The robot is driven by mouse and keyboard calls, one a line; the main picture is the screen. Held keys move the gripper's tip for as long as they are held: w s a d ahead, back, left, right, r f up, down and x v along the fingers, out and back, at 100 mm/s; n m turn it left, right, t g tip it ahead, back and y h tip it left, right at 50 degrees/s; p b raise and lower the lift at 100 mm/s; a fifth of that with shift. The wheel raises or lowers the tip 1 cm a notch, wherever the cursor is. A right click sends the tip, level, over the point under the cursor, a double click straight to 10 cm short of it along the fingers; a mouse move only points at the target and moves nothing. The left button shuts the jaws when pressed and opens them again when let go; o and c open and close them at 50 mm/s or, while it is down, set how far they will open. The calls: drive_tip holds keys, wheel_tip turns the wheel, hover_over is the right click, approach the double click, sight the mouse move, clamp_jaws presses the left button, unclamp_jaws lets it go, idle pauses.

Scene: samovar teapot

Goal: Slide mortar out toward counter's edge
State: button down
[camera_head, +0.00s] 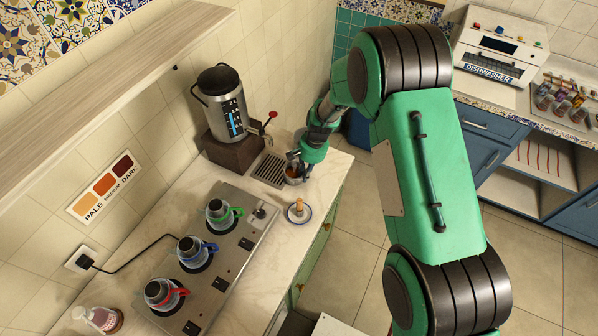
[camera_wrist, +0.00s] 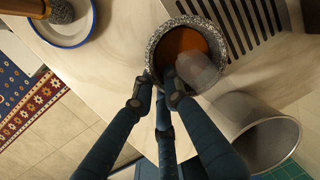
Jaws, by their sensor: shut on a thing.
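The mortar (camera_head: 292,180) stands on the counter's far right part, next to the drip grate. In the wrist view it is a round bowl (camera_wrist: 152,48) with a speckled grey rim and orange-brown contents. A pale, blurred, see-through shape covers part of its opening. My gripper (camera_head: 302,168) is at the mortar's side. In the wrist view its dark fingers (camera_wrist: 163,85) meet at the near rim and are shut on it. The exact contact is partly hidden by the fingers. The counter's edge (camera_head: 330,208) lies right of the mortar in the head view.
A blue-rimmed saucer (camera_head: 290,217) with a wooden-handled pestle (camera_head: 299,205) stands close in front. The slotted drip grate (camera_head: 268,170) and samovar (camera_head: 222,105) are left and behind. A grey cylindrical container (camera_wrist: 268,130) shows past the edge. Several pots stand on the stove (camera_head: 238,215).

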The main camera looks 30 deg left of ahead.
drive_tip(key=shift+d, duration=3.35)
drive_tip(key=c, duration=1.7)
unclamp_jaws()
drive_tip(key=shift+r, duration=0.1)
drive_tip(key=r, duration=0.4)
drive_tip(key=w+d+r, duration=0.1)
drive_tip(key=r, duration=0.6)
drive_tip(key=shift+w+d+r, duration=0.2)
drive_tip(key=shift+d+r, duration=0.05)
drive_tip(key=shift+r, duration=0.05)
